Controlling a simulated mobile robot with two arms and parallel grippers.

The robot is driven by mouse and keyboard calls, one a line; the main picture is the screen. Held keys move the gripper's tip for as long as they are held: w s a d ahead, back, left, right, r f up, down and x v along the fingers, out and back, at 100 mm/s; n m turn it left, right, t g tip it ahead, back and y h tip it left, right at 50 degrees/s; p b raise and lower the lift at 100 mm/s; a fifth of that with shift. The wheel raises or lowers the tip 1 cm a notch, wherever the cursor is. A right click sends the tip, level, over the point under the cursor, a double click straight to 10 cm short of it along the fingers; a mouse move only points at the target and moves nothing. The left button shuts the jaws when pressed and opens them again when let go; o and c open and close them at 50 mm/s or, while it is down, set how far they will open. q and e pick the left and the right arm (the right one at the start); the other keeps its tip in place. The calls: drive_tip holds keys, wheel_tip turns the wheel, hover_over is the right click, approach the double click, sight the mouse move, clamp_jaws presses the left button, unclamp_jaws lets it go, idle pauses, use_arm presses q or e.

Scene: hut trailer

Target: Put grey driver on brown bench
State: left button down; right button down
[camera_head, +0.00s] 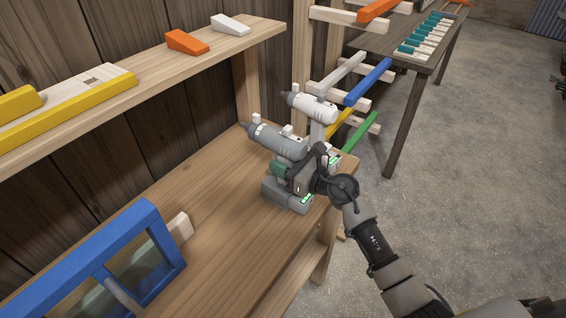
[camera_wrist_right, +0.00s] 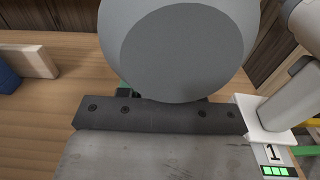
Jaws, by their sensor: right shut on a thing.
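The grey driver (camera_head: 276,142) stands upright near the right end of the brown bench (camera_head: 215,225), its nose pointing left toward the wall. My right gripper (camera_head: 294,175) is shut on it around the handle, between body and battery base. Its fingertips are mostly hidden. Whether the base touches the bench top or hangs just above it, I cannot tell. In the right wrist view, the round back of the grey driver (camera_wrist_right: 185,50) fills the upper middle. My left gripper is not in view.
A white driver (camera_head: 312,106) stands close behind the grey one. A wall shelf (camera_head: 165,65) holds coloured blocks. Racks with coloured bars and a darker table (camera_head: 437,62) stand beyond. The bench middle is clear.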

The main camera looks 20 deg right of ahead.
drive_tip(key=shift+r, duration=0.15)
drive_tip(key=c, duration=0.7)
unclamp_jaws()
drive_tip(key=shift+s+f, duration=0.1)
drive_tip(key=shift+f, duration=0.1)
drive_tip(key=shift+r, duration=0.1)
drive_tip(key=b+v, duration=0.2)
drive_tip(key=v, duration=1)
drive_tip(key=shift+b, duration=0.4)
